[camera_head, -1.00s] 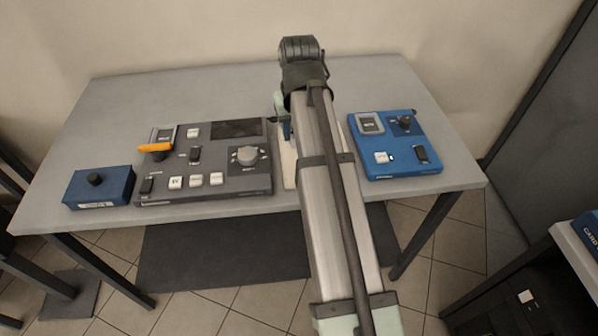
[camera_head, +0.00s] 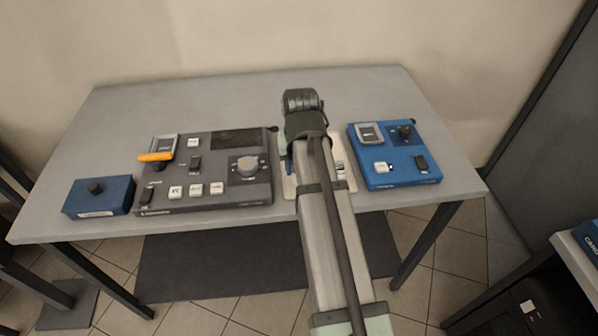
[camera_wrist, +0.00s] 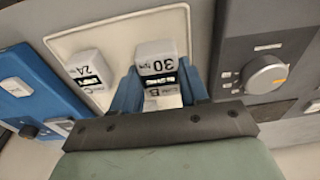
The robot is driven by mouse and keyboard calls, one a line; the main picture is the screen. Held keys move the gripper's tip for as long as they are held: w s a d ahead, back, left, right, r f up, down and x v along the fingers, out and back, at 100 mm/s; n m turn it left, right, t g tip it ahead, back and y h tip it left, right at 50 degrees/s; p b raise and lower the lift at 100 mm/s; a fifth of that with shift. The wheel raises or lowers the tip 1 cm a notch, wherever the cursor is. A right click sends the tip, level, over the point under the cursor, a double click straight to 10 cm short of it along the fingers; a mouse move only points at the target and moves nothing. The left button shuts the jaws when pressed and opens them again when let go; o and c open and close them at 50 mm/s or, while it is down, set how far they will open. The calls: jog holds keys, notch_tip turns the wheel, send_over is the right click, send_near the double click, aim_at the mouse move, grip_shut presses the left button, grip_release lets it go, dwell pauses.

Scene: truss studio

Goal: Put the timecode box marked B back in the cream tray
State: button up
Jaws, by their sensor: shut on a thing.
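The timecode box marked B (camera_wrist: 156,52) is a small pale box with a dark display and "30" on it. My gripper (camera_wrist: 160,72) is shut on it, with a blue finger on each side. The cream tray (camera_wrist: 115,38) lies under and around it in the wrist view. I cannot tell whether the box touches the tray floor. A second pale box, marked C and 24 (camera_wrist: 88,72), sits in the tray beside box B. In the head view my arm covers most of the tray (camera_head: 290,188) and hides box B.
A dark grey control panel (camera_head: 217,168) with an orange-handled lever stands left of the tray. A blue panel (camera_head: 394,168) stands close on the right. A small blue knob box (camera_head: 98,196) is at far left. The table's back (camera_head: 200,105) is clear.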

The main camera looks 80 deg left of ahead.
jog(key=shift+f, duration=1.4)
jog(key=shift+f, duration=0.1)
jog(key=o, duration=1.2)
jog(key=shift+c, duration=0.2)
jog(key=r, duration=0.4)
jog(key=d+r, duration=0.1)
jog(key=r, duration=0.7)
jog(key=shift+d+r, duration=0.1)
jog(key=shift+d, duration=0.15)
